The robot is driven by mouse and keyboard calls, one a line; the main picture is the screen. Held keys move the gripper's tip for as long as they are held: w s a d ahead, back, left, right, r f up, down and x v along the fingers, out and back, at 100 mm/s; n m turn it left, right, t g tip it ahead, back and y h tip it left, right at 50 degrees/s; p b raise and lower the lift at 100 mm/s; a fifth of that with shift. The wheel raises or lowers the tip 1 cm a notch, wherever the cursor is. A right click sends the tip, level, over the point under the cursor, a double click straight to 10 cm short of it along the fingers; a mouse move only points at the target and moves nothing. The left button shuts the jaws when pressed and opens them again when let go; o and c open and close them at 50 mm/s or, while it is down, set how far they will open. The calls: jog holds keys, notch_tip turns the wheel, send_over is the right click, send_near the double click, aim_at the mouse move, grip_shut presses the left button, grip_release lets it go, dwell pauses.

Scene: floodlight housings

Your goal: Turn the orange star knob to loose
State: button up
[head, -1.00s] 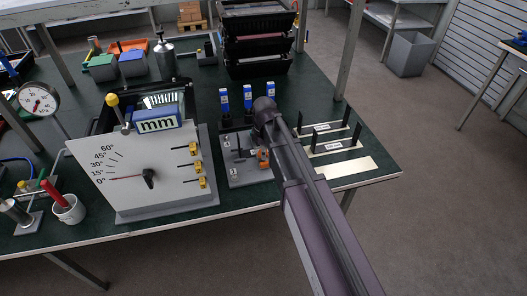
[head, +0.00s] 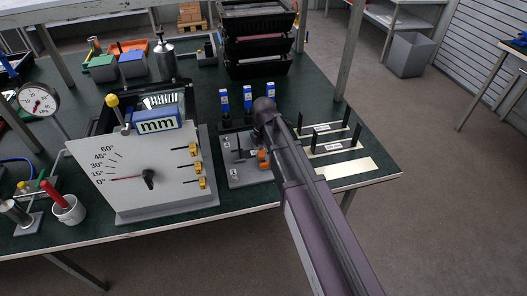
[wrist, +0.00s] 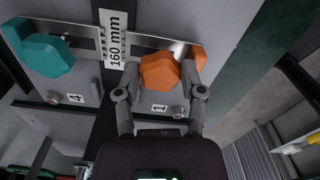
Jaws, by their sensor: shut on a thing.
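The orange star knob (wrist: 160,71) sits on a slotted metal strip on a grey plate in the wrist view, above a label reading 1. My gripper (wrist: 160,80) is shut on the knob, one finger on each side of it. In the head view the orange knob (head: 263,159) shows beside my arm at the right edge of the grey plate. My arm hides part of the plate and most of the gripper there. The knob's threads and how tight it is cannot be seen.
A teal knob (wrist: 47,56) sits by label 4, with a 160 mm label (wrist: 113,38) between the knobs. A grey dial board (head: 135,180) with yellow knobs stands left. Blue-topped pieces (head: 247,97) stand behind. Black-handled fixtures (head: 330,138) are at right.

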jog(key=shift+s, duration=0.2)
jog(key=o, duration=1.1)
jog(key=shift+o, duration=0.2)
jog(key=shift+w, duration=0.1)
